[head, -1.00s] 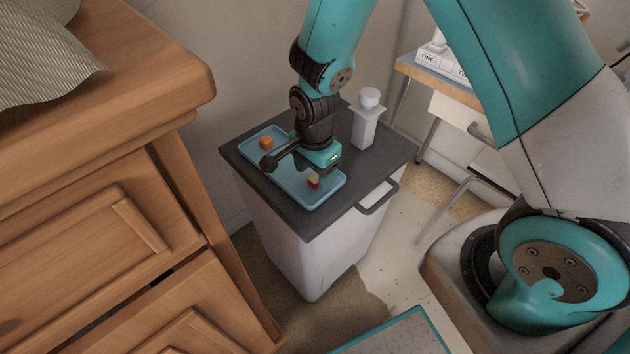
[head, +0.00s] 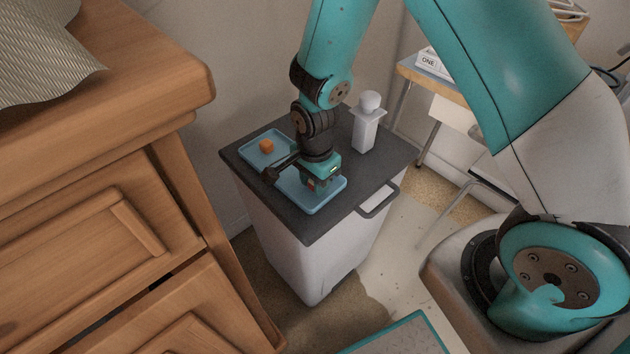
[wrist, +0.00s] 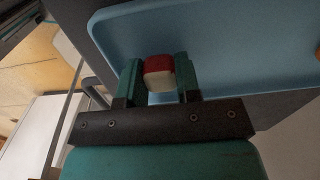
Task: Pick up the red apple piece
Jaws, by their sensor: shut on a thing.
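The red apple piece (wrist: 159,72), red on one side and pale on the other, sits between my gripper's two fingers in the wrist view. My gripper (wrist: 159,80) is shut on it, with a finger on each side. In the head view my gripper (head: 318,186) is low over the near right part of the blue tray (head: 333,190). Only a small red bit of the piece (head: 312,184) shows there, the rest hidden by the fingers. I cannot tell whether the piece touches the tray.
An orange piece (head: 266,146) lies at the tray's far left end. A white jar-like container (head: 366,124) stands behind on the dark top of the white cabinet (head: 300,225). A wooden dresser (head: 110,200) stands close on the left.

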